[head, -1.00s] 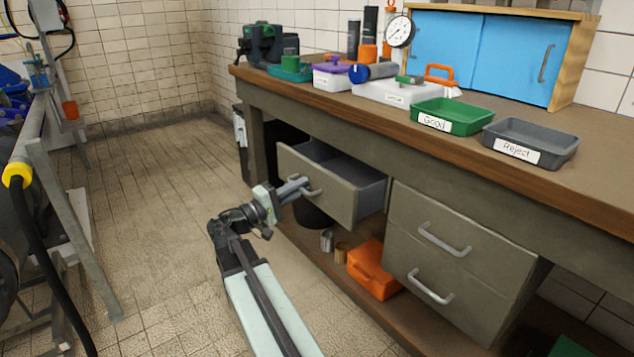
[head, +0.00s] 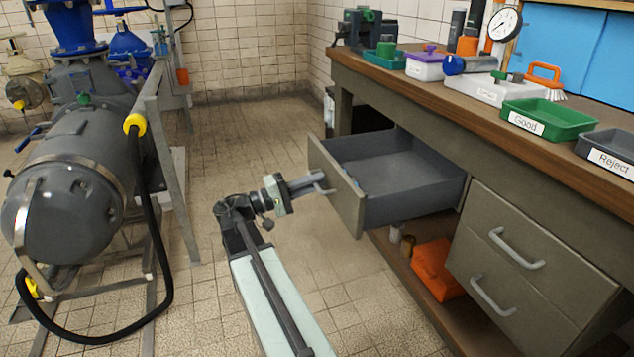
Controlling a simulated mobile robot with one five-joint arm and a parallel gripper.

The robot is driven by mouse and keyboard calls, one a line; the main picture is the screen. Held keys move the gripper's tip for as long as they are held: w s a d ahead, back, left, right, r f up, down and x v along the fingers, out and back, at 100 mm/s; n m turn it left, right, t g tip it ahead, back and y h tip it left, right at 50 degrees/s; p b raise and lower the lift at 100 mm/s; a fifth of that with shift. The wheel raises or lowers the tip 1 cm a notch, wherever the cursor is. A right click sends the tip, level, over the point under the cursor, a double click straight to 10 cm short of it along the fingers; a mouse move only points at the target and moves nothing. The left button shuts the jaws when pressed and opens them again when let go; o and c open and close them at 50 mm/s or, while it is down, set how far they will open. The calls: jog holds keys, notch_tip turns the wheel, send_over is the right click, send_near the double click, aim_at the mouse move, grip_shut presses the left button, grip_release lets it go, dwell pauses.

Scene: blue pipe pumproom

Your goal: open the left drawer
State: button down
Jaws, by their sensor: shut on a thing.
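The left drawer (head: 408,205) is under the workbench and stands far out of it. Its grey inside looks empty. Its front panel (head: 336,186) faces left toward my arm. My gripper (head: 318,184) is at the handle (head: 325,187) on that panel, with its fingers shut on it. The fingers hide part of the handle.
Two shut drawers (head: 515,247) are at the right of the bench. An orange case (head: 437,270) lies on the lower shelf. Green and grey trays stand on the benchtop (head: 440,98). A grey tank (head: 70,210) with a black hose stands at left. Tiled floor between is clear.

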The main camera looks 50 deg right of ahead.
jog(key=shift+d, duration=0.15)
jog(key=c, duration=1.5)
grip_release()
jog(key=shift+s, duration=0.1)
jog(key=b+v, duration=0.1)
jog(key=v, duration=0.6)
jog(key=shift+a, duration=0.3)
jog(key=shift+f, duration=0.1)
